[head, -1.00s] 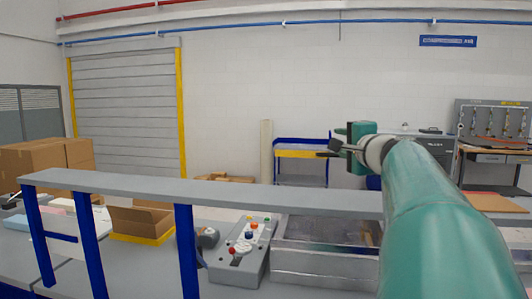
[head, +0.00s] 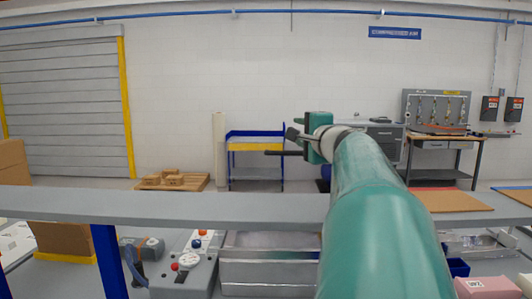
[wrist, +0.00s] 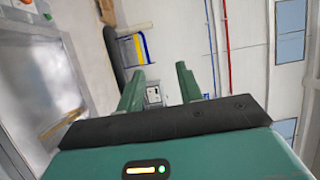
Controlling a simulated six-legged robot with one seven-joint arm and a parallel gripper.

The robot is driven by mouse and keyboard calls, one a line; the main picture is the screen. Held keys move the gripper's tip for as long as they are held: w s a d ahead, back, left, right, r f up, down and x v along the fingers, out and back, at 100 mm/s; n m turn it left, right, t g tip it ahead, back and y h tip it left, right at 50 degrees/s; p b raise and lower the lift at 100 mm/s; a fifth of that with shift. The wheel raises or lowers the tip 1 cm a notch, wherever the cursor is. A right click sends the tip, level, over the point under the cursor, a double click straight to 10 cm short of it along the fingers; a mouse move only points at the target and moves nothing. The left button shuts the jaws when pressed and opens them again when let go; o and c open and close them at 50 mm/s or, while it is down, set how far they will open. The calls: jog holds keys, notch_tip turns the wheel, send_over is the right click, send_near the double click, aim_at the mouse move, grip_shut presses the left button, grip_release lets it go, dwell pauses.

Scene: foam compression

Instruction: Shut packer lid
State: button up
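A low silvery metal box (head: 270,278), which looks like the packer, stands behind the grey rail in the head view. The rail and my arm hide part of it, and I cannot tell how its lid stands. A grey control box (head: 180,282) with a white knob and coloured buttons is just left of it. My gripper (head: 282,142) is raised above the rail, apart from the metal box. In the wrist view my gripper (wrist: 160,78) has its two green fingers apart with nothing between them. A shiny grey panel (wrist: 35,75) shows at the left there; I cannot tell what it is.
The grey rail (head: 150,206) on blue posts crosses in front of the bench. A cardboard box (head: 62,240) lies at the left. A pink block (head: 488,288) and a blue bin (head: 457,267) are at the lower right. A yellow-and-blue cart (head: 255,160) stands far behind.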

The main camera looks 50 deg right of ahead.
send_near(289, 154)
jog(key=x, duration=1.1)
grip_shut()
